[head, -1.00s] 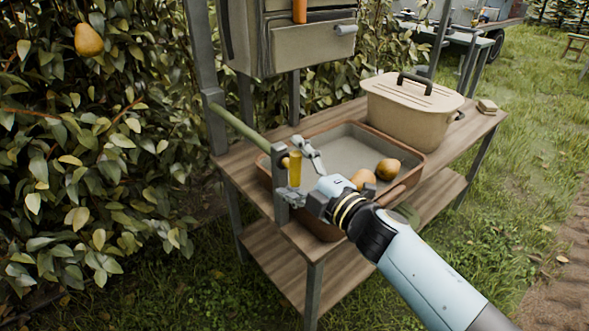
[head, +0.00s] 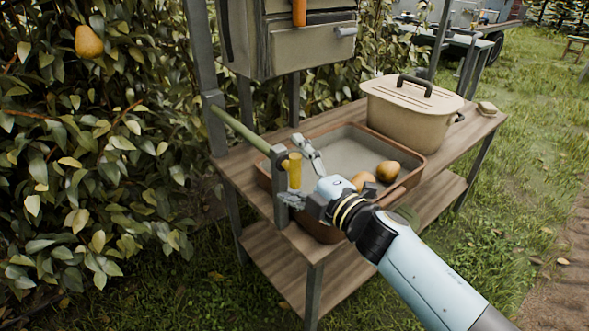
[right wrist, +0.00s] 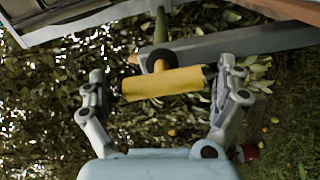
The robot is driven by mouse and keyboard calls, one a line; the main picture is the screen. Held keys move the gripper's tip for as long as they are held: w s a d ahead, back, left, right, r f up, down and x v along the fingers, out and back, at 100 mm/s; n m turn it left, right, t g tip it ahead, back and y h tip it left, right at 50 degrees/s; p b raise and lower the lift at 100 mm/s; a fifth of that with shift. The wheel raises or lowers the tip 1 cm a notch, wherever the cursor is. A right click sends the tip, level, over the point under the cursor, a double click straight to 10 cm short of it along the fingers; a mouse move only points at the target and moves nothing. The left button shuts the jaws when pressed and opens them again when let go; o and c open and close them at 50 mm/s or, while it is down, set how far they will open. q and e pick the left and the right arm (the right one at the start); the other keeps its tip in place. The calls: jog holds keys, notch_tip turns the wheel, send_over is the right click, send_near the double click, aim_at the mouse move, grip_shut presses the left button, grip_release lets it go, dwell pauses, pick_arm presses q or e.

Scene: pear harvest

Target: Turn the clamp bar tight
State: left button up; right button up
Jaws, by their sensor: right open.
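The clamp bar is a short yellow cylinder (head: 294,171) on the clamp's grey upright (head: 279,180), at the end of a green rod (head: 238,127). In the head view the bar stands upright; it also shows in the right wrist view (right wrist: 165,83), lying across between the fingers. My right gripper (head: 302,170) is open, one finger on each side of the bar. In the right wrist view its fingers (right wrist: 163,95) show gaps to both ends of the bar. My left gripper is not in view.
A brown-rimmed tray (head: 408,183) with a few pears (head: 388,171) sits on the wooden bench (head: 240,175) beside the clamp. A lidded beige box (head: 405,115) stands behind it. A cabinet (head: 305,45) is mounted above. Leafy foliage (head: 90,180) fills the left.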

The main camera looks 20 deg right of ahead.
jog(key=v, duration=1.2)
jog(key=s+d+f+m+g+h, duration=0.25)
jog(key=s+f, duration=0.25)
jog(key=f, duration=0.4)
jog(key=s+d+f+m+g+h, duration=0.15)
jog(key=s+f+m, duration=0.3)
jog(key=f, duration=0.55)
jog(key=s+d+f+m+g+h, duration=0.25)
jog(key=s+f, duration=0.25)
jog(key=f, duration=0.4)
jog(key=s+d+f+m+g, duration=0.1)
jog(key=s+f+m+g, duration=0.2)
jog(key=s, duration=0.6)
jog(key=s+d+f+m+g, duration=0.1)
jog(key=s+f+m+g, duration=0.2)
jog(key=s+f, duration=0.3)
jog(key=s+d+f+m+g, duration=0.1)
jog(key=s+f+m+g, duration=0.2)
jog(key=s, duration=1)
jog(key=shift+d+f+m+g, duration=0.4)
jog(key=shift+f+m, duration=0.15)
jog(key=shift+f, duration=0.4)
jog(key=shift+h, duration=0.25)
